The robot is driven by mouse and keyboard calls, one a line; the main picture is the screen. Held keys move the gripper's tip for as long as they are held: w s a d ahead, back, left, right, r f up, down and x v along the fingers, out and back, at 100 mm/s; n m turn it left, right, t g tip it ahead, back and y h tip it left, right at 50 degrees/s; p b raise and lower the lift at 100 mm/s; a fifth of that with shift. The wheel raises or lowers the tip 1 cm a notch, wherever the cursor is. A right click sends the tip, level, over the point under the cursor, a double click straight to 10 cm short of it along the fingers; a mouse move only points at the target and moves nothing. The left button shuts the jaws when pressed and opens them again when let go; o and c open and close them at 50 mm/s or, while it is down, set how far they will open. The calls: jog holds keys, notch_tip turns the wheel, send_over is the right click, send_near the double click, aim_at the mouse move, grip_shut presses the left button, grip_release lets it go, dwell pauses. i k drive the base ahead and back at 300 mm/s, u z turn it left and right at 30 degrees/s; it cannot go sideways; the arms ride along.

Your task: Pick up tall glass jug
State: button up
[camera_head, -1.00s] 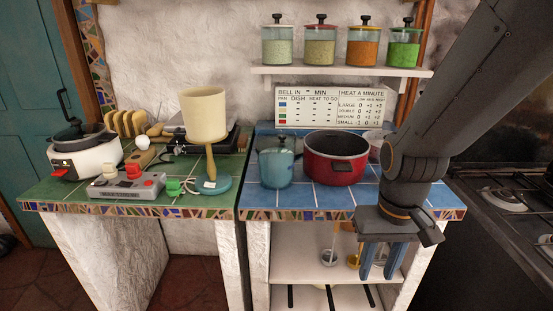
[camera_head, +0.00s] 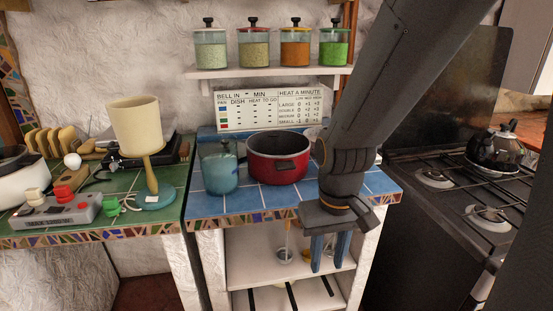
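A translucent blue glass jug (camera_head: 220,173) stands upright on the blue-tiled counter (camera_head: 233,203), left of a red pot. It is the only jug-like thing I can make out. My gripper (camera_head: 329,264) hangs in front of the counter's front edge, to the right of the jug and lower in the picture. Its two blue fingers point down and are apart, with nothing between them. The gripper is clear of the jug.
The red pot (camera_head: 279,170) stands close beside the jug. A cream lamp (camera_head: 136,125) and a grey box (camera_head: 57,215) are on the green counter. Lidded jars (camera_head: 253,48) line the shelf above. A black kettle (camera_head: 495,150) sits on the stove at right.

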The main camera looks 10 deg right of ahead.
aim_at(218, 151)
jog(key=u, duration=2.25)
jog(key=k, duration=1)
jog(key=z, duration=1.05)
jog(key=i, duration=0.5)
